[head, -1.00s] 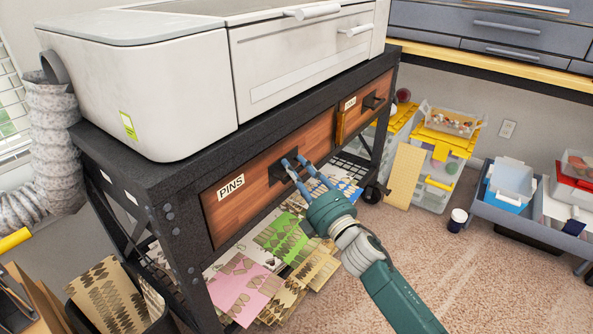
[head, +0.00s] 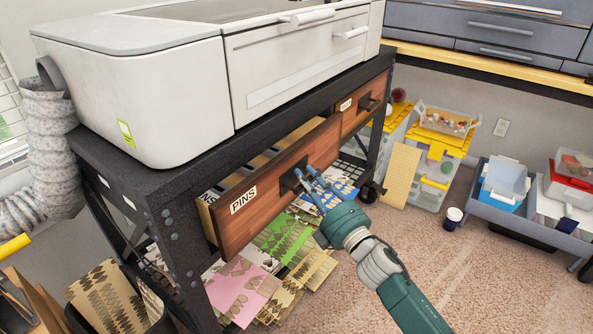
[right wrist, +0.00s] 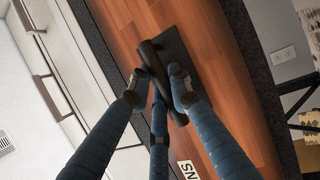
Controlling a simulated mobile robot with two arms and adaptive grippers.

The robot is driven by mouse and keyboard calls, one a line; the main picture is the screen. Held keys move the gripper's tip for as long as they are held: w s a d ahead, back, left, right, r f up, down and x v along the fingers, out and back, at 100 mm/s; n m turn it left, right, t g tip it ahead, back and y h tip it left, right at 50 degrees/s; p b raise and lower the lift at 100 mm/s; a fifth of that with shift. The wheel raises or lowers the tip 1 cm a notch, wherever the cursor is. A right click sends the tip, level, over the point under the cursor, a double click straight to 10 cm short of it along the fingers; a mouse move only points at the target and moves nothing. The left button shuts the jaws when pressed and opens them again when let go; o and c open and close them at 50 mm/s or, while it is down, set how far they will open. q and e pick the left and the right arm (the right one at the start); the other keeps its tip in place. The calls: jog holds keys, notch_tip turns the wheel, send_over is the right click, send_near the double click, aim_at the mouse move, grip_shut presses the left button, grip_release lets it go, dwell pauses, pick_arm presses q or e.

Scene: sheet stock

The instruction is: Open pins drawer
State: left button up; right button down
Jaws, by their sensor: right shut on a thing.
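The pins drawer (head: 270,186) is a wooden drawer with a "PINS" label, in the black bench under a white machine. It is partly pulled out, and a strip of its inside shows behind the front. My right gripper (head: 308,183) is shut on the drawer's dark handle (head: 291,178). In the right wrist view the blue fingers of the gripper (right wrist: 158,85) close around the black handle (right wrist: 152,60) in front of the wooden drawer front (right wrist: 215,85). My left gripper is not in view.
A second, smaller wooden drawer (head: 360,105) with a label is to the right, closed. Patterned sheets (head: 245,290) lie on the shelf below. Bins (head: 435,160) and a small jar (head: 453,217) stand on the right. The carpet (head: 420,255) in front is mostly clear.

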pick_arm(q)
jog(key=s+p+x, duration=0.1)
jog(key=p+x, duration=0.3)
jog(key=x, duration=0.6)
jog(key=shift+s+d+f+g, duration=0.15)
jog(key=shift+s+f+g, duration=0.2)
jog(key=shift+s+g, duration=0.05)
pick_arm(e)
jog(key=s+d, duration=0.8)
jog(key=d, duration=0.2)
jog(key=s+d, duration=0.8)
jog(key=d, duration=0.3)
jog(key=shift+d, duration=0.3)
jog(key=shift+f, duration=0.1)
jog(key=c, duration=1.8)
grip_release()
jog(key=shift+c, duration=0.2)
jog(key=shift+d, duration=0.1)
jog(key=v, duration=1.2)
